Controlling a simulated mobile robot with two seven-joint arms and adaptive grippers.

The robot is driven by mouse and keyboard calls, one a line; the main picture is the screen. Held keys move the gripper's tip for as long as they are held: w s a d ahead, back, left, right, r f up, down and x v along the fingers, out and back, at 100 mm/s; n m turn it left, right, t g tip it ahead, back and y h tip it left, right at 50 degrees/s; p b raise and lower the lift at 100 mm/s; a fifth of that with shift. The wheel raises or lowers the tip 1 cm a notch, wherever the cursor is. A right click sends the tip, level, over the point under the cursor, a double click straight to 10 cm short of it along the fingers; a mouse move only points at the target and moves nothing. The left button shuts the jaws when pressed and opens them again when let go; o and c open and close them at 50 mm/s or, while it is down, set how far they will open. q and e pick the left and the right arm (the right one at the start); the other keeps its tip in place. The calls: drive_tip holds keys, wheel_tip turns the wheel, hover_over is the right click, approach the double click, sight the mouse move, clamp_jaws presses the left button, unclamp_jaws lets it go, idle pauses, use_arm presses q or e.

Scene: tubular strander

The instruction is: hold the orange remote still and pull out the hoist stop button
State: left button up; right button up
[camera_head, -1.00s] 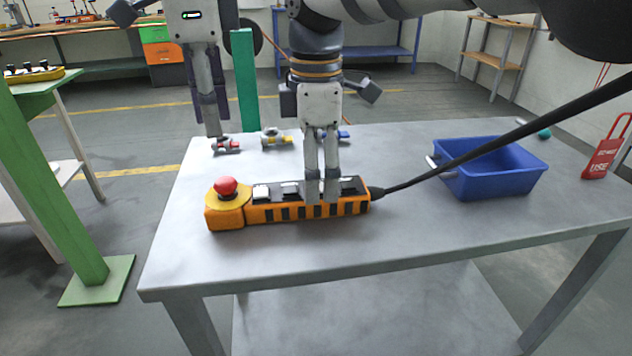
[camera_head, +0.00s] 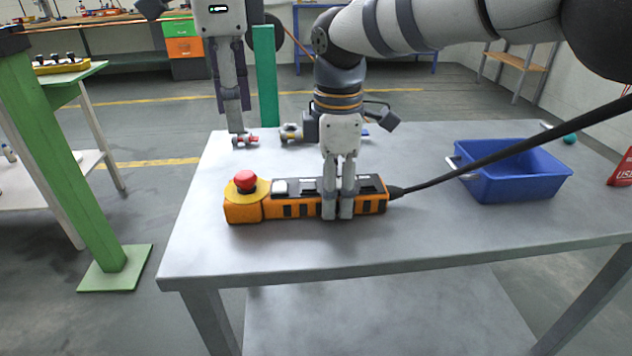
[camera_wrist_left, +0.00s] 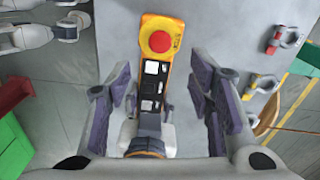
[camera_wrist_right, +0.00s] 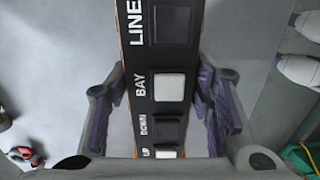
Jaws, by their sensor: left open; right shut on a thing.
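The orange remote (camera_head: 290,206) lies on the grey table, with its red stop button (camera_head: 245,181) on a yellow collar at its left end. My right gripper (camera_head: 338,212) is shut on the remote's body, right of its middle; the right wrist view shows the dark button face (camera_wrist_right: 160,110) between the fingers. My left gripper (camera_head: 238,128) is open and empty, above the table's back left part, behind the stop button. In the left wrist view the red button (camera_wrist_left: 160,42) lies ahead of the spread fingers (camera_wrist_left: 162,90), apart from them.
A black cable (camera_head: 450,178) runs from the remote's right end up to the right. A blue bin (camera_head: 512,176) stands at the table's right. Small shackles (camera_head: 245,140) lie near the back edge. A green post (camera_head: 80,170) stands left of the table.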

sight(242, 174)
use_arm(q)
drive_tip(key=s+a+r+n+t+h, duration=0.2)
drive_tip(key=a+n+h, duration=0.1)
drive_tip(key=a+h, duration=0.15)
drive_tip(key=x, duration=0.8)
drive_tip(key=a+x, duration=0.1)
drive_tip(key=x, duration=0.3)
drive_tip(key=shift+s+f, duration=0.2)
drive_tip(key=shift+f, duration=0.1)
drive_tip(key=shift+c, duration=0.5)
